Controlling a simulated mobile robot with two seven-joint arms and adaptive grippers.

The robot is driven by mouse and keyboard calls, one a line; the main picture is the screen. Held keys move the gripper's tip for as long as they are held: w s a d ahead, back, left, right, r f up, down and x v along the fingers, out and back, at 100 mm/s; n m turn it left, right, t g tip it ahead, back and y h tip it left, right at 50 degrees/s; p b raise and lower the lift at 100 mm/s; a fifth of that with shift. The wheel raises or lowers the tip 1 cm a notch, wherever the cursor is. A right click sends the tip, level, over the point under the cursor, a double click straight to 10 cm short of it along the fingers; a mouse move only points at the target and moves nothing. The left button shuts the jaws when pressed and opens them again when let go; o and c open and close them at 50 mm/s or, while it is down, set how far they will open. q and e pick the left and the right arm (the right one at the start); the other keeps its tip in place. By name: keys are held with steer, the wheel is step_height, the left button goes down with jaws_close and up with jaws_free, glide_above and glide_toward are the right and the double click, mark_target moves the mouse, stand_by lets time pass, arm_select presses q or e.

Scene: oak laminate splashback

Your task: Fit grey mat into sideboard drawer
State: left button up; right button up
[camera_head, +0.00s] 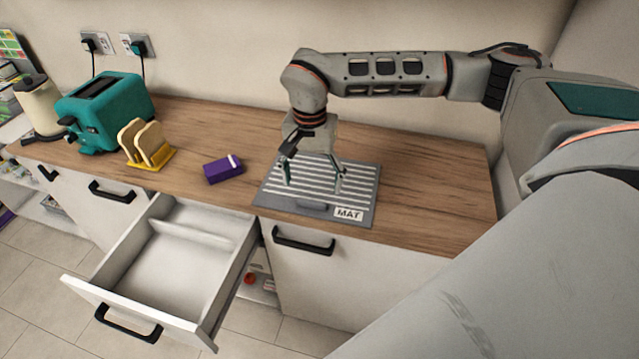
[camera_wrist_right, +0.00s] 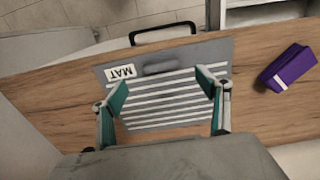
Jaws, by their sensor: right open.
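The grey mat (camera_head: 270,193) lies flat on the wooden sideboard top, with white stripes, a "MAT" label and a dark handle-like bar near its front edge. It also shows in the right wrist view (camera_wrist_right: 200,53). My right gripper (camera_head: 314,184) is open above the mat, its two fingers apart and nothing between them; in the right wrist view its fingertips (camera_wrist_right: 162,80) frame the striped part. The sideboard drawer (camera_head: 170,267) is pulled open at the front left of the mat. It looks empty, with a low divider across its back part. My left gripper is not seen.
A purple box (camera_head: 222,170) lies left of the mat. A yellow rack with toast (camera_head: 148,145), a teal toaster (camera_head: 105,110) and a cream kettle (camera_head: 36,108) stand farther left. The top right of the mat is clear. A wall rises behind.

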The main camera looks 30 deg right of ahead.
mark_target(312, 197)
steer(key=shift+w+d+f+p, duration=0.1)
steer(key=shift+w+f+p, duration=0.1)
steer(key=shift+f, duration=0.95)
steer(key=shift+w+d+f+p, duration=0.1)
steer(key=shift+f+p, duration=0.1)
steer(key=shift+f, duration=1)
steer(key=shift+w+d+f+p, duration=0.1)
steer(key=shift+f+p, duration=0.1)
steer(key=shift+f, duration=0.95)
steer(key=c, duration=1.4)
